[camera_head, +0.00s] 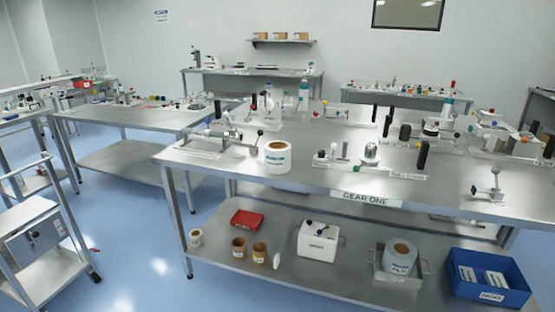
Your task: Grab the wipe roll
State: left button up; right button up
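A white roll with a teal printed label (277,158) stands upright on the top of the steel table (310,182), near its front edge and left of centre. It looks like the wipe roll, but its small print is hard to read. Another roll, grey-white and labelled (399,258), sits in a metal holder on the lower shelf. Neither of my grippers is in view.
A metal fixture with a lever (222,138) lies just left of the white roll. Small fixtures fill the tabletop to the right. The lower shelf holds a red box (247,218), a white box (318,240) and a blue bin (488,278). A cart (40,245) stands at left; floor between is clear.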

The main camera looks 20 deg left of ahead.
aim_at(278, 154)
jog(key=z, duration=0.4)
jog(key=i, duration=0.55)
jog(key=z, duration=0.55)
jog(key=i, duration=1.2)
jog(key=u, duration=0.95)
jog(key=i, duration=0.65)
jog(key=u, duration=0.55)
